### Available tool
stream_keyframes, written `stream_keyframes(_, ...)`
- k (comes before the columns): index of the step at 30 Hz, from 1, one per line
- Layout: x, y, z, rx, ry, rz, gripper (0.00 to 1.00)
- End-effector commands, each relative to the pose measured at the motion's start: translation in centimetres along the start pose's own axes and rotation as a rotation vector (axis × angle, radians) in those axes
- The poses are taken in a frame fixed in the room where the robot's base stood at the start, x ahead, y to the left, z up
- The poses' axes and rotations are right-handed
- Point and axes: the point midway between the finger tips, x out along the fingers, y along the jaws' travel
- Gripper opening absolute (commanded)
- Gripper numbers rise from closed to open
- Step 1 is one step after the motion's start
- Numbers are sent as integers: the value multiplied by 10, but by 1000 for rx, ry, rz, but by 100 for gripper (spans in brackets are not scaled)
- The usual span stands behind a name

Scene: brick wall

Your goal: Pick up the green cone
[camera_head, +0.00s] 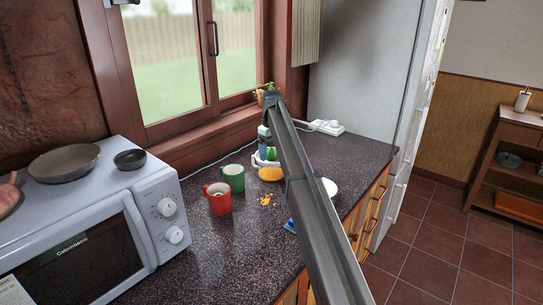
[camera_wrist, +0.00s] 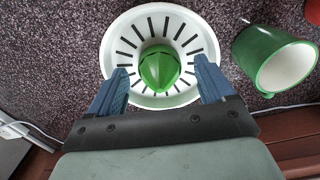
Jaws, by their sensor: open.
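The green cone (camera_wrist: 159,70) is the ridged reamer of a citrus juicer. It stands in the middle of a white slotted juicer dish (camera_wrist: 127,30) in the wrist view. My gripper (camera_wrist: 160,85) is open above the dish, with one blue finger on each side of the cone. I cannot tell the height between the fingertips and the dish. In the head view the cone (camera_head: 271,153) shows small beside my gripper (camera_head: 263,145) on the dark counter, and my arm hides part of the dish.
A green mug (camera_wrist: 270,60) stands close to the right of the dish in the wrist view. A red mug (camera_head: 218,198), an orange piece (camera_head: 271,174) and orange scraps (camera_head: 266,200) are nearby. A white microwave (camera_head: 100,230) fills the left. A power strip (camera_head: 322,127) lies behind.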

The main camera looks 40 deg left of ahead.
Motion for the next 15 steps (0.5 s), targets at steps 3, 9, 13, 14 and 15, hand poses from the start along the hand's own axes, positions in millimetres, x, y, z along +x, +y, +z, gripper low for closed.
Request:
stream_keyframes(3,5,0,0,0,0,0,82)
stream_keyframes(9,5,0,0,0,0,0,78)
stream_keyframes(13,4,0,0,0,0,0,66)
stream_keyframes(14,4,0,0,0,0,0,63)
stream_keyframes(15,4,0,0,0,0,0,59)
